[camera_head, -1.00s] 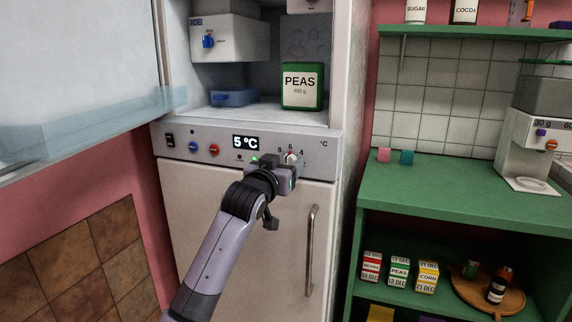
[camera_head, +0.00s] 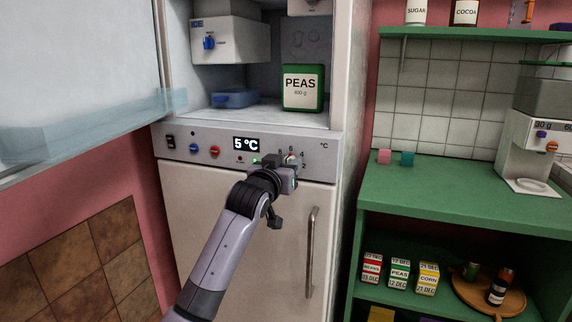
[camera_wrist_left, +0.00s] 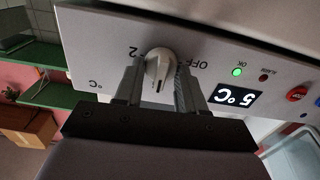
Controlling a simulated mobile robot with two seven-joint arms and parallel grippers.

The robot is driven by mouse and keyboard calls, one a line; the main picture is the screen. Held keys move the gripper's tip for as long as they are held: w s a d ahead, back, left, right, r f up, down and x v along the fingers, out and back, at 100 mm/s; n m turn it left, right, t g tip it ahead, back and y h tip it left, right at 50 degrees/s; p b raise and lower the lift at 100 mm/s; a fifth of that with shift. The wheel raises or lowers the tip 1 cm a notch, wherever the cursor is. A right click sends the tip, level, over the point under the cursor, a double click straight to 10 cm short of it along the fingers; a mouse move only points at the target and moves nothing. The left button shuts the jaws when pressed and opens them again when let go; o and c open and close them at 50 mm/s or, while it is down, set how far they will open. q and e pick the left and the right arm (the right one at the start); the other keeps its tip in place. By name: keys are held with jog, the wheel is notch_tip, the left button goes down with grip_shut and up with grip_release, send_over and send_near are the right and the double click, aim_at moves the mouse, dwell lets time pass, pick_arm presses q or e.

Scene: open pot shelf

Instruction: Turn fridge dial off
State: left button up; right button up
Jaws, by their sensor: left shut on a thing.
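The fridge dial (camera_wrist_left: 162,66) is a pale round knob on the white control panel (camera_head: 175,141), between the printed 2 and OFF in the left wrist view. A dark line on it faces down toward my gripper's palm in that view. My left gripper (camera_wrist_left: 158,82) has one finger on each side of the dial and is shut on it. In the head view, my left gripper (camera_head: 286,167) covers most of the dial and the OFF mark. The display (camera_head: 246,144) reads 5 °C, and a green light marked OK (camera_wrist_left: 237,72) is lit. My right gripper is not in view.
A blue knob (camera_head: 194,148), a red knob (camera_head: 215,152) and a black switch (camera_head: 171,141) sit left on the panel. The lower door's handle (camera_head: 312,252) hangs below right. The fridge's upper compartment is open, with a peas box (camera_head: 302,88) inside. A green counter (camera_head: 455,195) stands right.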

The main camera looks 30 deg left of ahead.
pick_arm(q)
jog(key=shift+a+f+n+p, duration=0.15)
jog(key=shift+n+p, duration=3.75)
jog(key=shift+n, duration=1)
jog(key=shift+a+f+n+p, duration=0.1)
jog(key=shift+n+p, duration=3.8)
jog(key=shift+n, duration=1)
jog(key=o, duration=1)
jog(key=shift+s, duration=0.2)
